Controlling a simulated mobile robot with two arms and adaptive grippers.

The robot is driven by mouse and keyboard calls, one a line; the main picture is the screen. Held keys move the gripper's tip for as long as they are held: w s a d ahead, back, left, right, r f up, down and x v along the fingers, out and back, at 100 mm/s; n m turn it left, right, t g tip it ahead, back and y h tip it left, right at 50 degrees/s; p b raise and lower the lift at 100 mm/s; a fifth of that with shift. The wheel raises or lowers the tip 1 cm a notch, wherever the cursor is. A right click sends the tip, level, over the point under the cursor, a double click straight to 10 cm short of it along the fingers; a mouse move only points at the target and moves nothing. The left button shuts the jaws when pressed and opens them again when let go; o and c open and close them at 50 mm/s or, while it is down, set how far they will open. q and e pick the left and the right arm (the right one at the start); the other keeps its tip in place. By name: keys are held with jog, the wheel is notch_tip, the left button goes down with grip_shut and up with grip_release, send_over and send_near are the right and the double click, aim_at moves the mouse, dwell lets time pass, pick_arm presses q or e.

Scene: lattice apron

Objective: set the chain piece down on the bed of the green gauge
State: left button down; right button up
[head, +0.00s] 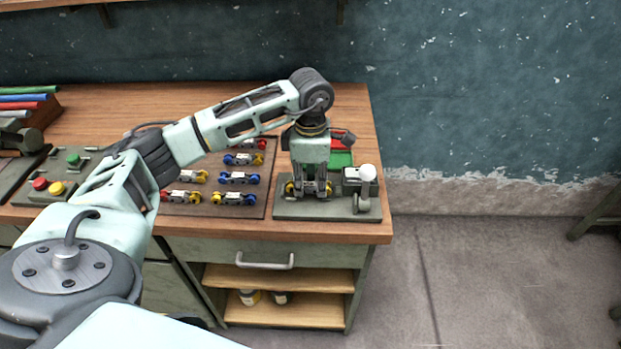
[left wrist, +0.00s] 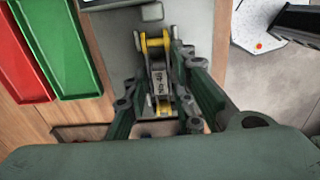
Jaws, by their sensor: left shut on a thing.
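The green gauge is a grey-green block with a flat bed (head: 300,210) at the right end of the bench. A white-knobbed lever (head: 367,174) stands at its right side. My left gripper (head: 310,187) points straight down over the bed. It is shut on the chain piece (head: 291,189), whose yellow rollers show on both sides of the fingers. In the left wrist view the chain piece (left wrist: 158,78) lies between the fingers, with a grey marked link between yellow ends. The gauge's plate (left wrist: 205,48) shows behind it. I cannot tell whether the piece touches the bed. My right gripper is out of view.
A dark board (head: 262,202) left of the gauge holds several chain pieces with yellow, blue and red rollers. A green tray (head: 342,158) and a red tray (left wrist: 22,60) are behind the gauge. A button panel (head: 72,176) sits further left. The bench's right edge is close.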

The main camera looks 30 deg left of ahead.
pick_arm(q)
jog(key=shift+f, duration=0.4)
jog(key=c, duration=1.4)
grip_release()
jog(key=shift+r, duration=0.15)
notch_tip(320, 180, up, 12)
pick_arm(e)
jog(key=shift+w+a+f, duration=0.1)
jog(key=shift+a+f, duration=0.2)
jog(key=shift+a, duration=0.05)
